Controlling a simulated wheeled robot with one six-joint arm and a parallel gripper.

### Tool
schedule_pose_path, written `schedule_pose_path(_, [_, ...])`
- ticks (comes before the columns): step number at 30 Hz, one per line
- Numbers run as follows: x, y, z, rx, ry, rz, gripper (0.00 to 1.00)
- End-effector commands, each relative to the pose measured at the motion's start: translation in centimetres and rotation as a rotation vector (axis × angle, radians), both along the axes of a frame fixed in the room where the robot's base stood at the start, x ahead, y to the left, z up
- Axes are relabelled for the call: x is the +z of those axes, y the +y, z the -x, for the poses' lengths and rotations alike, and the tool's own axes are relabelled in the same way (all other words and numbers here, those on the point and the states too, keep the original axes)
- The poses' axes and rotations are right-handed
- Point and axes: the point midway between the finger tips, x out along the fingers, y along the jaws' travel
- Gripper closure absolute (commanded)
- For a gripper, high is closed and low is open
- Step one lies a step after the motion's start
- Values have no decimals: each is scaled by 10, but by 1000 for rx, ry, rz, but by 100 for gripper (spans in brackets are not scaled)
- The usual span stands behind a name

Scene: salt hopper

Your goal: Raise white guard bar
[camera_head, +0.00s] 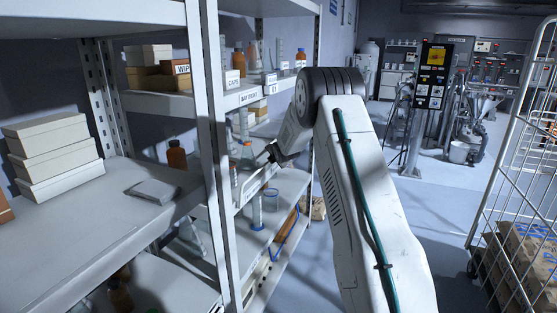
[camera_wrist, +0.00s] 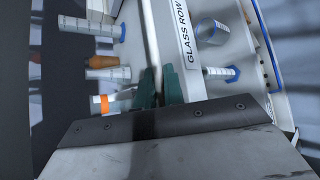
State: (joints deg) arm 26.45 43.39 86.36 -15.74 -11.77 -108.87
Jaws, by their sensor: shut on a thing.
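The white guard bar (camera_wrist: 150,38) runs between the green fingertips of my gripper (camera_wrist: 160,82) in the wrist view. The gripper is shut on it. In the head view, the bar (camera_head: 252,188) slants along the front of a shelf in the rack. My gripper (camera_head: 268,158) is at its far end, dark and small there. The exact contact is partly hidden by the jaws.
Glassware stands close to the bar: an orange-capped bottle (camera_wrist: 105,104), a graduated cylinder (camera_wrist: 88,27) and a beaker (camera_head: 271,199). A "GLASS ROW" label strip (camera_wrist: 184,45) lies beside the jaws. A rack upright (camera_head: 216,150) stands left. A wire cage (camera_head: 510,140) is at right.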

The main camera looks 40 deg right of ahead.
Motion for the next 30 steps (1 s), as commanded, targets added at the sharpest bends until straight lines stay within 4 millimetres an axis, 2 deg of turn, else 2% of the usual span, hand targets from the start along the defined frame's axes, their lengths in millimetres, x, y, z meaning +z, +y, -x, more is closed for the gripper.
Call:
schedule_pose_path(9, [3, 6, -12, -1, -4, 0, 100])
schedule_pose_path(27, [3, 8, -15, 0, -5, 1, 100])
schedule_pose_path(28, [3, 8, -15, 0, -5, 1, 85])
schedule_pose_path(30, [3, 8, -15, 0, -5, 1, 69])
